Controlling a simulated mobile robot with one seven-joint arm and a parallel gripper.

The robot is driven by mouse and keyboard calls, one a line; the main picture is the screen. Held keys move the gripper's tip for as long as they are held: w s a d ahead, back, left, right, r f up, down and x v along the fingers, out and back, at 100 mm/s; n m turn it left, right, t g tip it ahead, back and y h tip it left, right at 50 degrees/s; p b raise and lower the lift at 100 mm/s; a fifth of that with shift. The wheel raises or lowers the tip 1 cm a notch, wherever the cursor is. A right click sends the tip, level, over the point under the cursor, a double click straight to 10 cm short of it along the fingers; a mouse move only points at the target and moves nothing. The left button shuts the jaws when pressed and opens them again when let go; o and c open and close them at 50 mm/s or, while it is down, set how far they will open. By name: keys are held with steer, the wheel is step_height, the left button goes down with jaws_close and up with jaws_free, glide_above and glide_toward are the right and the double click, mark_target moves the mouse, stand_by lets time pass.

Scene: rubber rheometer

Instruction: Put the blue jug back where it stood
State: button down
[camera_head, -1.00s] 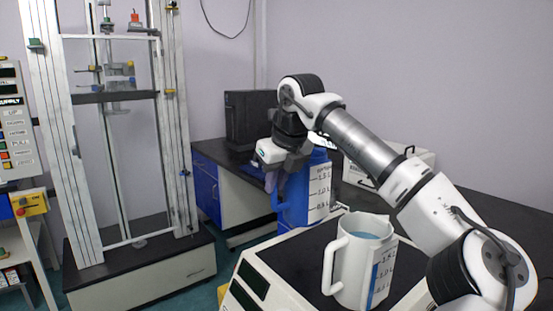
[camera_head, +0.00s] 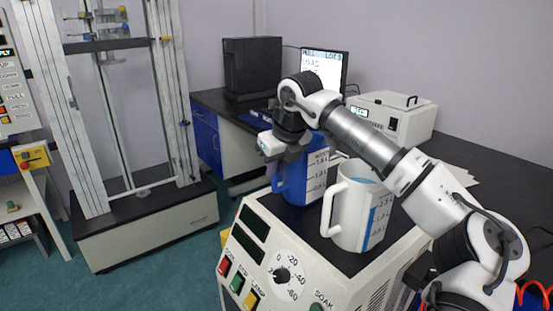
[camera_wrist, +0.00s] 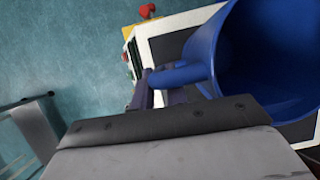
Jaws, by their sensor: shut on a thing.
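The blue jug (camera_head: 316,172) with white level marks is upright at the back left of the machine's black top (camera_head: 292,216). I cannot tell whether its base touches that top. My gripper (camera_head: 280,160) is shut on its handle, on the jug's left side. In the wrist view, the jug's open mouth (camera_wrist: 275,50) fills the upper right, and the handle (camera_wrist: 182,74) runs left into my gripper (camera_wrist: 148,92). A white jug (camera_head: 350,215) with blue liquid stands on the same top, in front and to the right, partly covering the blue jug.
The cream machine (camera_head: 262,262) has a dial and coloured buttons on its front. A dark bench behind carries a monitor (camera_head: 325,68), a black box (camera_head: 253,68) and a cream instrument (camera_head: 393,115). A tall metal test frame (camera_head: 172,100) stands left. My arm spans the right side.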

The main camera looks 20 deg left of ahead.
steer(key=shift+r, duration=0.1)
steer(key=c, duration=1.8)
jaws_free()
steer(key=shift+f, duration=0.2)
steer(key=o, duration=0.4)
steer(key=shift+r, duration=0.15)
steer(key=v, duration=1.2)
steer(key=shift+b, duration=0.45)
